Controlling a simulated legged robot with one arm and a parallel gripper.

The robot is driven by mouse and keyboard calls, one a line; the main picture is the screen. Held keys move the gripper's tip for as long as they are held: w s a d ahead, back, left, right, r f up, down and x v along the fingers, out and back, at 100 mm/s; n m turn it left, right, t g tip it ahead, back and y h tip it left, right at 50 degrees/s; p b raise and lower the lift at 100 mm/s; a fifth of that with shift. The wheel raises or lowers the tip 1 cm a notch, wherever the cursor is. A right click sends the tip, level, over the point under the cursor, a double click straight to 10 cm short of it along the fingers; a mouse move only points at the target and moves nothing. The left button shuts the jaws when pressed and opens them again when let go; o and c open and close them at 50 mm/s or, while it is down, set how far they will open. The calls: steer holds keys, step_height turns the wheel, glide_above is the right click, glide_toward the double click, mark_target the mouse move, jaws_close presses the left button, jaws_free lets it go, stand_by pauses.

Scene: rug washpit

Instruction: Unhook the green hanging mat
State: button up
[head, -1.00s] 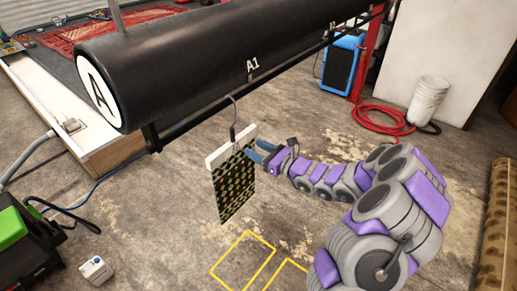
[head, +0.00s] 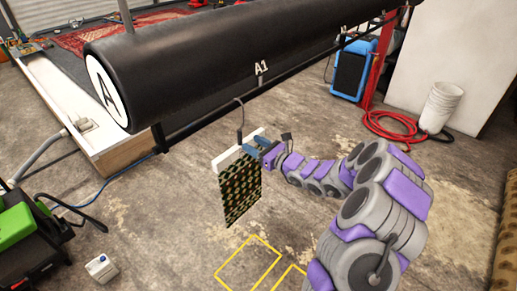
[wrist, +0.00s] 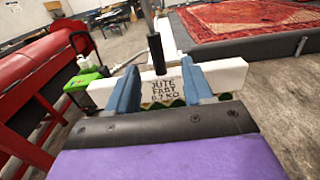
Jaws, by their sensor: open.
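The green patterned mat (head: 241,195) hangs from a white header bar (head: 228,158) under the black roller. A dark hook (head: 240,118) joins the bar to the rail near the A1 label. In the wrist view the white bar (wrist: 222,74) carries a label reading "JUTE FAST", and a strip of the green mat (wrist: 165,103) shows below it. My gripper (head: 252,144) is open at the bar's right part. In the wrist view its blue fingers (wrist: 160,88) stand either side of the label. I cannot tell whether they touch the bar.
The black roller (head: 215,55) and its rail lie above the mat. Yellow floor outlines (head: 248,263) are below it. A blue machine (head: 348,70), red hose (head: 390,125) and white bucket (head: 440,107) stand at the right. A green-and-black machine (head: 20,235) and a small white container (head: 101,268) stand at the left.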

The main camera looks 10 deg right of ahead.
mark_target(240, 137)
steer(key=x, duration=0.3)
steer(key=shift+a, duration=0.35)
steer(key=shift+p+x, duration=0.7)
steer(key=shift+x, duration=1.1)
steer(key=shift+w+d, duration=0.1)
jaws_close()
